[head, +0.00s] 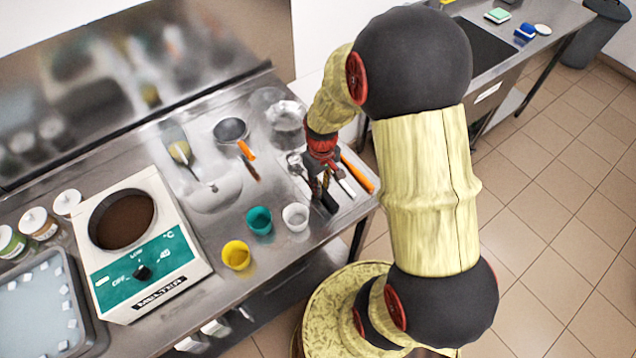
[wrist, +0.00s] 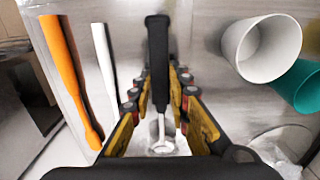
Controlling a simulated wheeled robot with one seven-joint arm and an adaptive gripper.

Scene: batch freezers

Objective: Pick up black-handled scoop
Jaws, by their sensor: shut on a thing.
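The black-handled scoop (wrist: 157,50) is between my gripper's fingers in the wrist view, its black handle pointing away up the picture. Its pale metal shaft and end show lower down, near the palm. My gripper (wrist: 160,92) is shut on the handle, with a finger on each side. In the head view my gripper (head: 322,188) is low over the right end of the steel counter, and the black handle (head: 328,203) shows below the fingers. The scoop's metal end is mostly hidden there. I cannot tell whether the scoop is clear of the surface.
An orange-handled tool (wrist: 70,75) and a white-handled tool (wrist: 103,58) lie left of the scoop in the wrist view. A white cup (head: 295,216), teal cup (head: 259,220) and yellow cup (head: 236,255) stand nearby. The melter (head: 145,240) is further left.

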